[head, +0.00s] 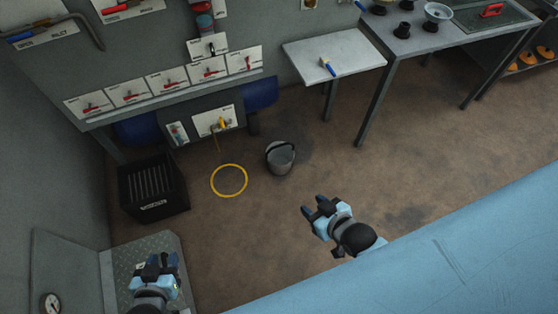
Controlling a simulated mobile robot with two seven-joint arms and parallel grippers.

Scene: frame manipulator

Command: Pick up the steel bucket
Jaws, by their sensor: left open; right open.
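The steel bucket (281,161) stands upright on the brown floor in the middle of the head view. It is grey, with a dark handle across its top. My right gripper (317,207) is open and empty. In the picture it is below and to the right of the bucket, apart from it. My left gripper (158,262) is open and empty at the lower left, far from the bucket, above a metal plate.
A yellow ring (229,181) lies on the floor left of the bucket. A black crate (152,189) stands further left. A small grey table (333,52) and a workbench (425,42) stand behind. Floor right of the bucket is clear.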

